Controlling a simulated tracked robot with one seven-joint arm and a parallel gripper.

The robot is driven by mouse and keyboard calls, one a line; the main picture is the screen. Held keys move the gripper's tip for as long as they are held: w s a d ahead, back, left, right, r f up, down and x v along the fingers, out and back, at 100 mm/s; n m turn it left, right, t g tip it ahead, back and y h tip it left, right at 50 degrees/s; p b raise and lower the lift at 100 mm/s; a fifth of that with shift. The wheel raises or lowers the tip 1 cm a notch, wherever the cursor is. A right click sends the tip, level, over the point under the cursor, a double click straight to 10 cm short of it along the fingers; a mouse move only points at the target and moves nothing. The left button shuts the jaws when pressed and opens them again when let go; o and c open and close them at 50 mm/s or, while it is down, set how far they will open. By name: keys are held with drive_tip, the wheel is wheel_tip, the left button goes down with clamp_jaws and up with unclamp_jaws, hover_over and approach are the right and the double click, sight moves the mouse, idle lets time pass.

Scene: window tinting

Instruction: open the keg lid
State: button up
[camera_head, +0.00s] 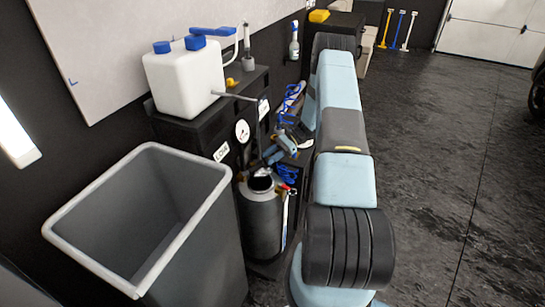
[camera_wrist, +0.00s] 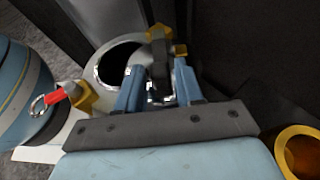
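The keg (camera_head: 262,222) is a dark grey cylinder standing beside the grey bin. Its round mouth (camera_head: 262,184) shows dark and uncovered. In the wrist view the mouth (camera_wrist: 112,66) is a dark oval with a bright metal rim. The keg lid (camera_wrist: 159,60) is a dark piece with a metal bail, standing on edge between the blue fingers of my gripper (camera_wrist: 157,84), beside the mouth's right side. The fingers appear shut on it; their contact is partly hidden. In the head view my gripper (camera_head: 277,151) is just above the keg, and the lid is hard to make out.
A large grey bin (camera_head: 130,225) stands left of the keg. A white tank (camera_head: 185,78) with blue caps sits on the black cabinet (camera_head: 205,135) behind. Red-handled and yellow fittings (camera_wrist: 75,97) are close left of my gripper. Open floor (camera_head: 440,170) lies right.

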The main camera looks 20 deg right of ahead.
drive_tip(key=shift+o, duration=1.2)
drive_tip(key=shift+d, duration=0.1)
drive_tip(key=v, duration=1.3)
drive_tip(key=shift+d+r, duration=0.2)
drive_tip(key=shift+d, duration=0.15)
